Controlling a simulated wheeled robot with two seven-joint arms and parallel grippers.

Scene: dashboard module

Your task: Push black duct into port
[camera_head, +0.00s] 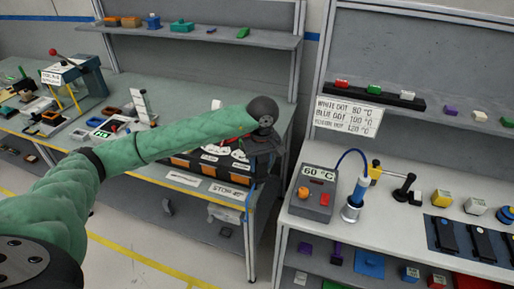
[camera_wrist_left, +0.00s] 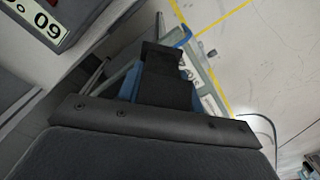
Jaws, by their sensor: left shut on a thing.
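My left gripper (camera_head: 263,150) hangs at the end of the green arm, at the right end of the left bench and near the gap between the benches. In the left wrist view the left gripper (camera_wrist_left: 165,75) is shut on a black piece (camera_wrist_left: 166,90). Slivers of blue show beside this piece. I cannot tell for sure whether it is the black duct, since its outline merges with the dark fingers. I cannot make out the port in either view. My right gripper is not in view.
The left bench (camera_head: 165,180) carries bins and a lever press (camera_head: 75,80). The right bench (camera_head: 400,215) carries a grey 60 °C box (camera_head: 312,195), a blue-handled tool (camera_head: 355,195) and black plates (camera_head: 445,235). Shelves stand behind both. Floor shows at lower left.

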